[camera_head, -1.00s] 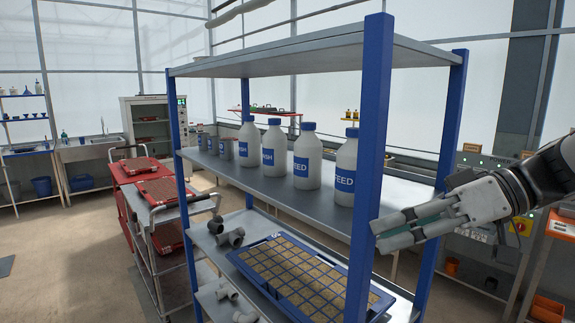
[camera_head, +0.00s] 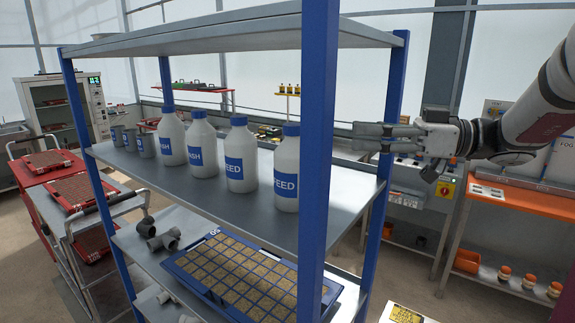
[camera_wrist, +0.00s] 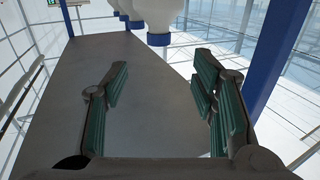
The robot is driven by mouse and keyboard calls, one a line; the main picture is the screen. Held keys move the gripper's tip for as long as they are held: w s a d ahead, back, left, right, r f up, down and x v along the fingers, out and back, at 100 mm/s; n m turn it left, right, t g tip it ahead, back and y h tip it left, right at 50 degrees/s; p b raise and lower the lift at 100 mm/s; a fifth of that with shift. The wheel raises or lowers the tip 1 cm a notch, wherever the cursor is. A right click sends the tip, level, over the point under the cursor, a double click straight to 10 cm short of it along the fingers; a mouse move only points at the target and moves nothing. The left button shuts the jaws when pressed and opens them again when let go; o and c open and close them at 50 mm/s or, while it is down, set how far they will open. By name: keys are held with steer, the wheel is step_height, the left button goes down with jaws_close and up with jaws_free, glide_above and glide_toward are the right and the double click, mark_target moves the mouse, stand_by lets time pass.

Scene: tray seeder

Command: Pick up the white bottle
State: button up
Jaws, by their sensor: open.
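Several white bottles with blue caps and blue labels stand upright in a row on the middle shelf in the head view. The labels I can read say FEED on the nearest bottle (camera_head: 286,190) and the one beside it (camera_head: 240,170), and WASH on the third (camera_head: 202,155). The farthest bottle (camera_head: 171,145) has a partly readable label. My gripper (camera_head: 360,137) is open and empty, right of the bottles at about cap height, overlapping the rear right post. The wrist view shows its spread fingers (camera_wrist: 161,78) and the bottles upside down, a blue cap (camera_wrist: 158,40) just beyond the fingers.
Blue posts (camera_head: 316,130) and a top shelf (camera_head: 230,27) frame the bottles. Grey cups (camera_head: 146,145) stand left of them. The middle shelf (camera_head: 345,190) is bare to their right. A blue seed tray (camera_head: 185,267) lies on the shelf below.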

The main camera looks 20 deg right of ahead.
glide_toward(293, 125)
steer(key=x, duration=0.5)
steer(key=shift+f+p+x, duration=0.25)
steer(key=shift+p+x, duration=0.15)
steer(key=shift+x, duration=0.9)
steer(key=shift+f+p+x, duration=0.25)
steer(key=shift+p+x, duration=0.15)
steer(key=shift+x, duration=0.85)
steer(key=shift+w+d, duration=0.1)
steer(key=shift+w, duration=0.05)
jaws_close()
